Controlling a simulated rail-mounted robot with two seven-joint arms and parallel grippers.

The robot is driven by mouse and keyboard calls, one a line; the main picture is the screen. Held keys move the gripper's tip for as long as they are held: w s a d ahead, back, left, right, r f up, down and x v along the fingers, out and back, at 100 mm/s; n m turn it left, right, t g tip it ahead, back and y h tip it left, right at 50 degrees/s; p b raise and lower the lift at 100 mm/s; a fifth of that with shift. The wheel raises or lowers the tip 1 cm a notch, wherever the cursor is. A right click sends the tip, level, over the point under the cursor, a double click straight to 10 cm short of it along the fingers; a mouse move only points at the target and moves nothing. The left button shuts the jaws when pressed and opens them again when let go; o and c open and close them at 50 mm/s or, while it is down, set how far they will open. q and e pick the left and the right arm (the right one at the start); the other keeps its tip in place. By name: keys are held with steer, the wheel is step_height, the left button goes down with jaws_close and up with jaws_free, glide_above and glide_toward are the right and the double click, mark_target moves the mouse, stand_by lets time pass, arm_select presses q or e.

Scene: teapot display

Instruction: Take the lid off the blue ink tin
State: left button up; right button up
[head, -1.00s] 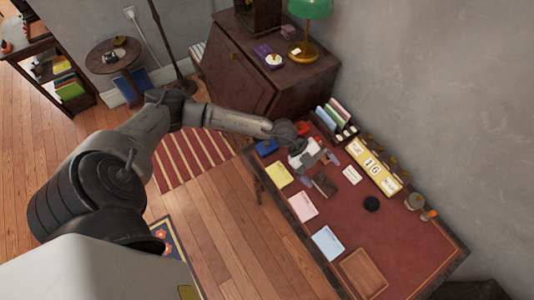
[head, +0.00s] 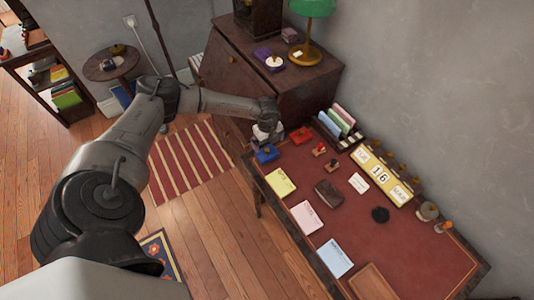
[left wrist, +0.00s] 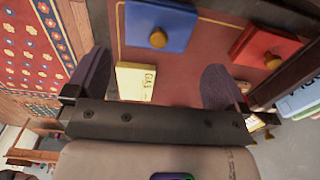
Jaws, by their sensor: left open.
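The blue ink tin (head: 266,154) lies flat at the far left corner of the red-topped desk, partly under my left gripper (head: 266,140) in the head view. In the left wrist view the blue tin (left wrist: 150,20) shows its lid with a round brass knob (left wrist: 158,38); the lid is on. My left gripper (left wrist: 157,62) is open and empty, with one finger on either side of the knob's line in that view. The fingers appear apart from the tin. My right gripper is in neither view.
A red tin (head: 301,135) with a knob sits right of the blue one. Stamps (head: 319,150), a card rack (head: 338,124) and a calendar (head: 379,174) stand farther right. A yellow note (head: 280,181) lies nearby. A dark cabinet (head: 270,70) rises behind.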

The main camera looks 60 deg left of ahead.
mark_target(267, 149)
arm_select(q)
steer(key=shift+s+f+b, duration=0.1)
steer(key=shift+f+b, duration=0.35)
steer(key=shift+f, duration=2.85)
steer(key=c, duration=0.6)
